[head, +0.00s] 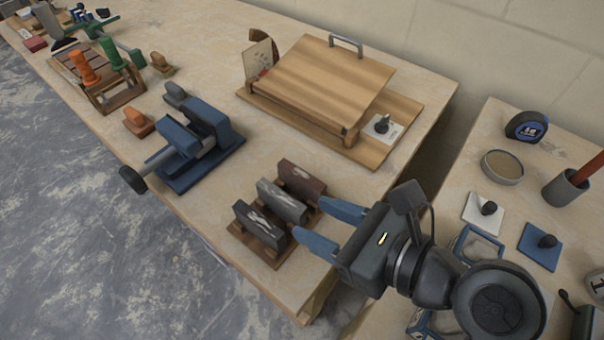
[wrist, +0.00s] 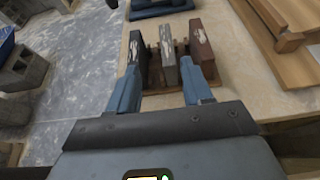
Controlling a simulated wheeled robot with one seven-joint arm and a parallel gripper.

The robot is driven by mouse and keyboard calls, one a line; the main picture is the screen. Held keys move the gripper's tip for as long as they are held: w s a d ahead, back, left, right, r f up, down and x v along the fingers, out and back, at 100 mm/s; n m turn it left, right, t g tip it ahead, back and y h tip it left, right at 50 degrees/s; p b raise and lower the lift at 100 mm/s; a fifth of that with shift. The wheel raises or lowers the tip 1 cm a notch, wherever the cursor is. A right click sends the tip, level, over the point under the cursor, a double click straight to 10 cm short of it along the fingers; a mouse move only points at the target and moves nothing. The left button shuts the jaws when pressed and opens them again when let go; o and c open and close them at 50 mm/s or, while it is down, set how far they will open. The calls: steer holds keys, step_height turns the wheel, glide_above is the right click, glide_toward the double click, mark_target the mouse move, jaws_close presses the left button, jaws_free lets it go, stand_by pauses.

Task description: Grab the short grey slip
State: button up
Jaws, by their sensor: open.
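A small wooden rack (head: 236,228) near the table's front edge holds three upright blocks side by side. The middle one is the grey slip (head: 282,201), lighter than its neighbours, with a pale mark; in the wrist view the grey slip (wrist: 168,45) stands between the other two. A charcoal block (head: 259,224) is on one side and a red-brown block (head: 302,179) on the other. My gripper (head: 310,219) is open and empty, its blue fingers pointing at the rack. In the wrist view my gripper (wrist: 158,68) has the grey slip's near end showing between its fingertips. Contact cannot be told.
A blue vise (head: 205,150) and a hinged wooden board (head: 320,85) with a handle stand beyond the rack. A second table at the right holds a tape measure (head: 526,126), a round tin (head: 502,167) and small plates with knobs. A gap separates the tables.

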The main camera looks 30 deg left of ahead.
mark_target(283, 197)
steer(key=shift+w+a, duration=0.1)
steer(key=shift+w, duration=0.15)
steer(key=shift+w+a+f, duration=0.1)
steer(key=shift+a+f, duration=0.05)
steer(key=shift+a, duration=0.15)
steer(key=shift+w+x, duration=0.15)
steer(key=shift+x, duration=1.6)
steer(key=shift+w+x, duration=0.1)
steer(key=shift+x, duration=1.6)
steer(key=shift+a, duration=0.1)
steer(key=shift+c, duration=0.5)
steer(key=shift+r, duration=0.25)
jaws_close()
